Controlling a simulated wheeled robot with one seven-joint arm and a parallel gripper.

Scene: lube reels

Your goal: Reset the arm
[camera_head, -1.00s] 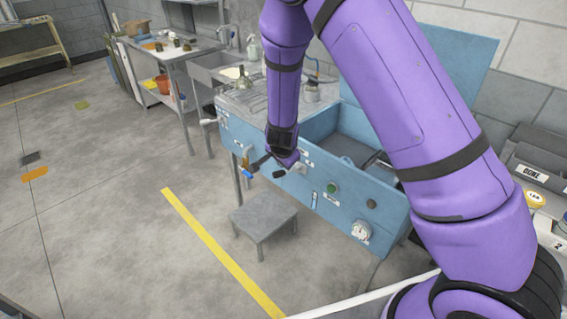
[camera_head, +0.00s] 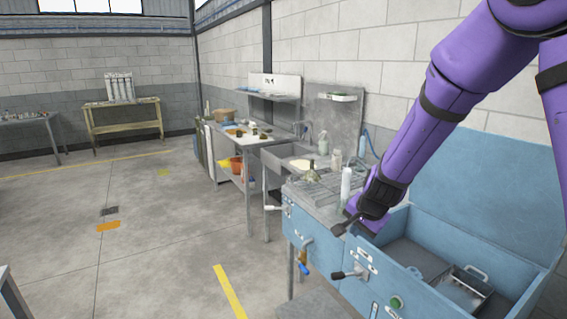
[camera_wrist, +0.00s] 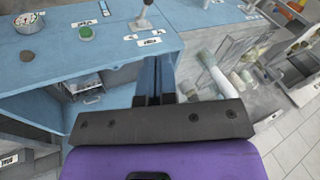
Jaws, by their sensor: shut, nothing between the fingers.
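My purple arm comes in from the upper right in the head view. My gripper (camera_head: 339,229) is shut and empty. It is over the left part of the blue wash cabinet (camera_head: 372,297), near its front edge, apart from any held object. In the wrist view my gripper (camera_wrist: 155,88) shows beyond a dark bar, its fingers together, with the cabinet's blue panel (camera_wrist: 40,110) behind.
The cabinet's lid (camera_head: 490,190) stands open, with a metal tray (camera_head: 465,287) inside. A bottle (camera_head: 346,185) stands close to my wrist. A sink (camera_head: 290,163) and workbench (camera_head: 240,140) stand beyond. The floor (camera_head: 140,240) at the left is mostly clear.

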